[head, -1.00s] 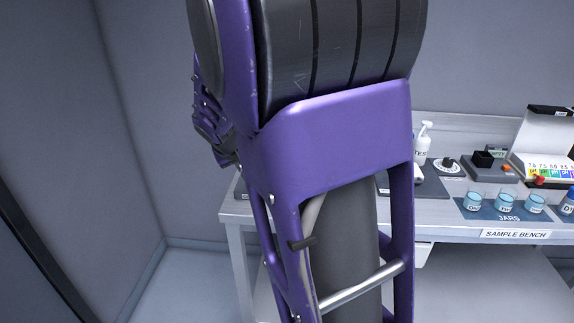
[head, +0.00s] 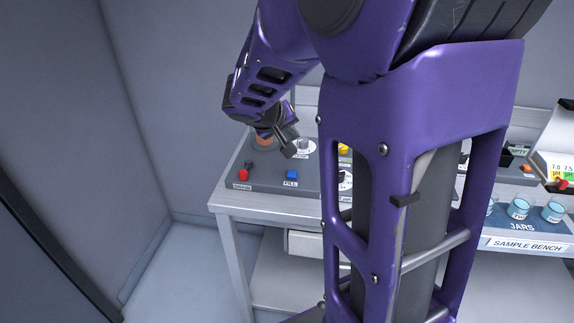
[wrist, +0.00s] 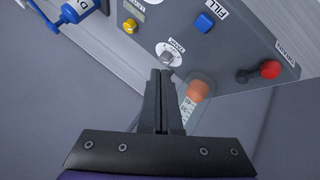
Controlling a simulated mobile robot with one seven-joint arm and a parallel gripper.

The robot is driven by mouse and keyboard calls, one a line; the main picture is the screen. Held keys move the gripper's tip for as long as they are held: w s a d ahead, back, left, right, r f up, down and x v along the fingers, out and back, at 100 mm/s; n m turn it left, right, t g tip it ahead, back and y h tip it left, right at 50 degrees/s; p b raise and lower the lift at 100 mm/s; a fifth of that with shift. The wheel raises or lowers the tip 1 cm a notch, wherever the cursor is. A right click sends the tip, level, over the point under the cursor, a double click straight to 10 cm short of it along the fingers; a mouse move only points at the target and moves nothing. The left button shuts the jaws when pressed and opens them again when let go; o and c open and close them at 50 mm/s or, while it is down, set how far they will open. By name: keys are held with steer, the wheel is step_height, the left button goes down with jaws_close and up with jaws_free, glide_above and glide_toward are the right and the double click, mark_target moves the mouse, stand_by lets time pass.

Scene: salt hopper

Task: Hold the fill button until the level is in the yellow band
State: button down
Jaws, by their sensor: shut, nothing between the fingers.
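The blue fill button (head: 291,175) sits on the front of the grey panel, above a FILL label; it also shows in the wrist view (wrist: 204,22). My gripper (head: 290,150) is shut and empty, above and behind the button in the head view, apart from it. In the wrist view my shut fingertips (wrist: 160,73) point at the grey knob (wrist: 167,57) on a white dial; I cannot tell whether they touch. A clear vessel with a scale (wrist: 187,112) stands beside the fingers, partly hidden, with an orange part (wrist: 198,90). No yellow band or level is readable.
A red knob (head: 243,175) is left of the fill button. A yellow knob (head: 343,148) is at the panel's back right, partly behind my arm. Jars (head: 518,209) stand on the sample bench at right.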

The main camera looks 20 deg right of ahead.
steer(key=shift+f, duration=0.15)
steer(key=b, duration=0.6)
glide_above(295, 171)
steer(key=s+a, duration=0.1)
steer(key=a, duration=0.1)
steer(key=f, duration=0.7)
steer(key=shift+s+d+f, duration=0.1)
steer(key=shift+s+f, duration=0.1)
steer(key=shift+f, duration=0.2)
steer(key=shift+f+b, duration=0.35)
steer(key=shift+b, duration=0.25)
steer(key=shift+f, duration=0.1)
steer(key=shift+f+b, duration=0.35)
steer(key=shift+b, duration=0.25)
steer(key=shift+f, duration=0.5)
stand_by(4.0)
